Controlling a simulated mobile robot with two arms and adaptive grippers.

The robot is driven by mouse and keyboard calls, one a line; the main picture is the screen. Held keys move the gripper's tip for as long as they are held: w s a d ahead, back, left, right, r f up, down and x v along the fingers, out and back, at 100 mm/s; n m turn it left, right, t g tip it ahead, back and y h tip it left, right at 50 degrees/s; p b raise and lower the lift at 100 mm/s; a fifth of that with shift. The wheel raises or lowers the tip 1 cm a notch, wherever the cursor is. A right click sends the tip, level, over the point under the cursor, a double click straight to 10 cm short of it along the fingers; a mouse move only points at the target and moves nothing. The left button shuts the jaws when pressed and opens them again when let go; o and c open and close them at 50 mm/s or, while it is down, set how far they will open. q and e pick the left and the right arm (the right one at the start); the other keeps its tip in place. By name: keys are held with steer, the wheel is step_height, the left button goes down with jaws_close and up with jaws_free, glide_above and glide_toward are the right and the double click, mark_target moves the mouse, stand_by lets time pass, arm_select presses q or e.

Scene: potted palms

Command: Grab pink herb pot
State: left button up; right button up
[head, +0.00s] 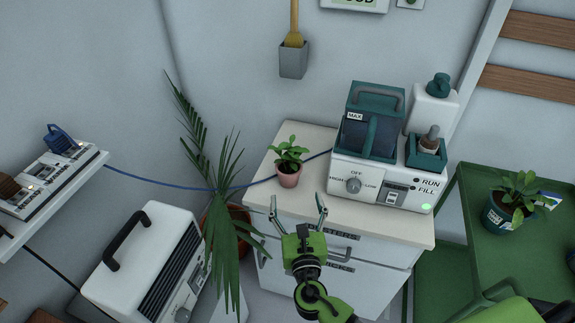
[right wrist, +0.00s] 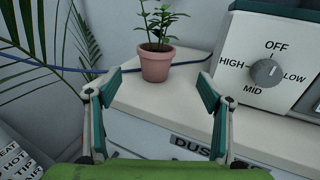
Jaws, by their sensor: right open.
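The pink herb pot (head: 288,178) with a leafy green plant stands upright on the pale top of a white cabinet, left of a white machine. In the right wrist view the pink herb pot (right wrist: 156,65) is centred beyond the fingertips. My right gripper (head: 298,206) is open and empty in front of the cabinet's front edge. In the right wrist view its two fingers (right wrist: 160,84) are spread to either side below the pot and do not touch it. My left gripper is not in view.
The white machine (head: 383,184) with a dial stands right of the pot. A blue cable (head: 215,189) runs behind the pot. A palm (head: 222,170) stands left of the cabinet (head: 396,232). A green table (head: 474,228) with another potted plant is at right.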

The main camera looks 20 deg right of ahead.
mark_target(292, 177)
steer(key=w, duration=0.3)
steer(key=w+d, duration=0.1)
steer(key=w, duration=0.2)
steer(key=shift+w+d+r, duration=0.1)
steer(key=shift+w+d, duration=0.1)
steer(key=shift+w, duration=0.5)
steer(key=shift+w+r, duration=0.1)
steer(key=shift+w, duration=0.5)
steer(key=w, duration=0.3)
steer(key=shift+w+d, duration=0.1)
steer(key=shift+w, duration=0.45)
steer(key=shift+d, duration=0.1)
steer(key=shift+c, duration=0.4)
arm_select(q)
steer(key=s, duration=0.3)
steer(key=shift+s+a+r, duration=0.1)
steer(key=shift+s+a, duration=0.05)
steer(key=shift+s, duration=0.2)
arm_select(e)
steer(key=c, duration=1.2)
